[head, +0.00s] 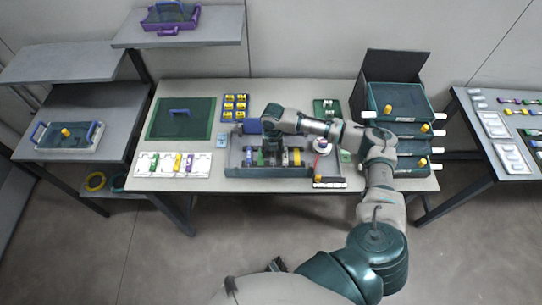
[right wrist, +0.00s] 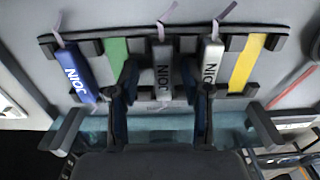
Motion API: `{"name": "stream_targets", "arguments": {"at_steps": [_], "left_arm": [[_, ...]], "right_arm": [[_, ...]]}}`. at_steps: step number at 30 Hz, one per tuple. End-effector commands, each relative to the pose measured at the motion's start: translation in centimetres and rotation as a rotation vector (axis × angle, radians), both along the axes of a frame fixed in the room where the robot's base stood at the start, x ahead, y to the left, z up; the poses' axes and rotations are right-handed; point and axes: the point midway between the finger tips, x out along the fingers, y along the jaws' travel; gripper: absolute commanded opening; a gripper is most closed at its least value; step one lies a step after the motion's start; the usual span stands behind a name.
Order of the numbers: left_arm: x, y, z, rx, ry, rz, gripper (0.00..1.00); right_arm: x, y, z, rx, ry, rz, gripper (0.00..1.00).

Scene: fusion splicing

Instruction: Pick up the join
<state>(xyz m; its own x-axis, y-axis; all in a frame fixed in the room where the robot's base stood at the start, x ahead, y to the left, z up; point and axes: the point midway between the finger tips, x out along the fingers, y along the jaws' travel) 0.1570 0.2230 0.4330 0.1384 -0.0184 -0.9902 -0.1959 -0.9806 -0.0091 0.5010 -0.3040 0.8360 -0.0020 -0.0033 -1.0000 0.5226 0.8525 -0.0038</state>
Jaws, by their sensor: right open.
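Several joins lie in a row in a rack inside the grey tray (head: 232,160) on the middle table. In the right wrist view a blue join (right wrist: 75,72) is at the left, a grey join (right wrist: 163,70) is in the middle and a pale join (right wrist: 211,62) is to its right. My right gripper (right wrist: 158,88) is open, its fingers on either side of the grey join's lower part; contact cannot be told. In the head view my right gripper (head: 270,140) is over the tray, partly hidden by its wrist.
A drawer stack (head: 400,100) stands at the right, a green mat (head: 160,125) at the left. A white strip holder (head: 145,170) lies at the table's front left.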

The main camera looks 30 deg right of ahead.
Motion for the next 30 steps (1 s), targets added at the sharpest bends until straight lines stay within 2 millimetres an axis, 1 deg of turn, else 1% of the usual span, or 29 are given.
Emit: {"name": "stream_targets", "arguments": {"at_steps": [6,7,8,9,11,12,17,23,26,28,30], "left_arm": [[0.1,-0.3,0.1,-0.005,0.001,0.001,0.4],[0.0,-0.5,0.1,-0.006,0.001,0.002,0.4],[0.0,-0.6,0.1,-0.008,0.002,0.003,0.4],[-0.1,-0.7,0.1,-0.01,0.003,0.004,0.4],[-0.2,-0.9,0.1,-0.013,0.005,0.004,0.4],[-0.3,-1.0,0.0,-0.015,0.006,0.005,0.4],[-0.5,-0.8,0.0,-0.011,0.008,0.004,0.4],[-0.4,0.5,0.0,0.006,0.007,0.001,0.4],[-0.3,0.5,0.1,0.005,0.002,0.001,0.4],[-0.4,0.4,0.1,0.003,-0.001,0.001,0.4],[-1.3,-0.2,-0.6,-0.004,0.011,0.002,0.4]], "right_arm": [[0.0,0.4,0.1,-0.006,0.0,-0.001,0.48],[0.0,0.4,0.1,-0.006,0.0,-0.001,0.37],[0.0,0.5,0.1,-0.007,0.0,-0.001,0.29],[0.0,0.6,0.2,-0.009,0.001,-0.001,0.19],[0.0,0.8,0.2,-0.011,0.002,0.0,0.04],[0.0,0.8,0.2,-0.012,0.001,0.0,0.0],[-0.1,0.8,0.2,-0.008,0.002,0.0,0.0],[-0.1,0.6,0.3,-0.001,0.002,0.003,0.0],[-0.1,0.6,1.3,-0.002,0.001,0.003,0.0],[-0.1,0.6,2.5,-0.001,0.0,0.002,0.0],[0.0,0.6,4.1,-0.002,-0.002,0.002,0.0]]}}
